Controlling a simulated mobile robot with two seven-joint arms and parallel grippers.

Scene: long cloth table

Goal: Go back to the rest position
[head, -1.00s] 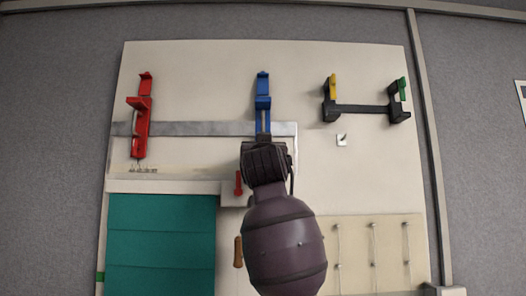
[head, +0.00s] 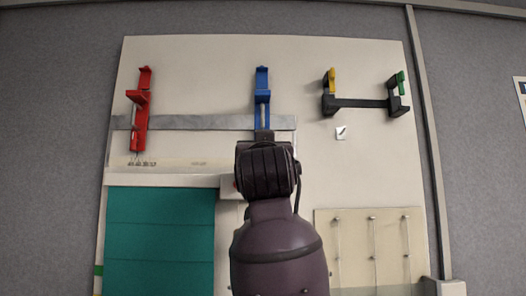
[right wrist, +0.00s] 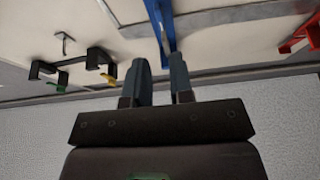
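My right arm rises from the bottom centre of the head view, in front of a pale upright board (head: 360,170). In the right wrist view the two fingers of my right gripper (right wrist: 161,75) stand apart with an empty gap between them. A blue bracket (head: 262,95) on the board lies just beyond the gripper; it also shows in the right wrist view (right wrist: 160,20). Whether the fingertips touch it I cannot tell. In the head view my wrist hides most of the gripper. My left gripper is not in view.
A red bracket (head: 140,110) is at the board's left, and a black bracket (head: 360,103) with yellow and green ends at its right. A grey strip (head: 200,122) runs behind the blue bracket. A teal panel (head: 160,240) is at lower left, a beige pegged panel (head: 350,250) at lower right.

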